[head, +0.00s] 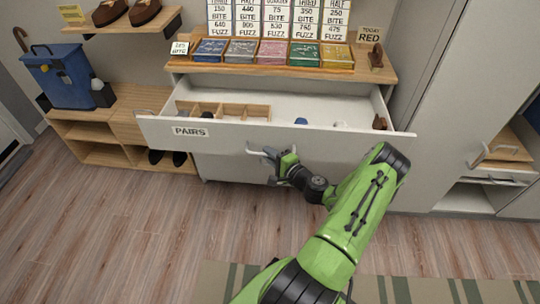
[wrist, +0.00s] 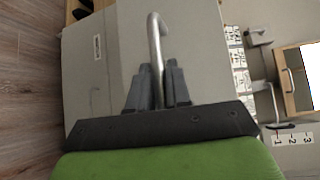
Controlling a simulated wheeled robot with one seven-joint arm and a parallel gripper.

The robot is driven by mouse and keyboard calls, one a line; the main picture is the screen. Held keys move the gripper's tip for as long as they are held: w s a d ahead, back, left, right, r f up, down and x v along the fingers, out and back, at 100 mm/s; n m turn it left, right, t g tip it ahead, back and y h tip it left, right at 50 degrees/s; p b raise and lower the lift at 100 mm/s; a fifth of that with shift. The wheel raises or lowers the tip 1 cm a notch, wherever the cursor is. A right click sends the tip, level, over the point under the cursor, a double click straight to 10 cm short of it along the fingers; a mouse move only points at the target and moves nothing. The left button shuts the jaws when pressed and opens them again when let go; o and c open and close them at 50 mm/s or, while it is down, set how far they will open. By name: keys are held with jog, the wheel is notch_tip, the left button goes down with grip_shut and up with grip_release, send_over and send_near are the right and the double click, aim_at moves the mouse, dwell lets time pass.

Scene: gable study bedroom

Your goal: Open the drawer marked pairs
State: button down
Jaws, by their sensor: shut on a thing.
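The drawer marked PAIRS (head: 330,142) is pulled well out of the white cabinet in the head view. Its label (head: 190,132) is at the left of its front. Inside are a wooden divider (head: 232,110) and a few small items. My gripper (head: 268,155) is at the middle of the drawer front, shut on the bar handle (head: 254,152). In the wrist view, the metal handle (wrist: 154,35) runs between the two dark fingers (wrist: 158,88). The inside of the drawer is not visible in that view.
Above the drawer, a wooden top (head: 185,66) carries several coloured boxes and cards. A low wooden shelf (head: 105,125) with a blue bin (head: 62,78) stands left. A tall cabinet (head: 450,90) stands right. Wood floor (head: 130,230) is clear in front.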

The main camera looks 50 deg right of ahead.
jog(key=c, duration=1.2)
grip_release()
jog(key=s+p, duration=0.1)
jog(key=s, duration=0.4)
jog(key=s+a+r+p, duration=0.1)
jog(key=s, duration=0.4)
jog(key=s+r+p, duration=0.1)
jog(key=s, duration=0.4)
jog(key=shift+s+a, duration=0.25)
jog(key=shift+a, duration=0.15)
jog(key=shift+r, duration=0.1)
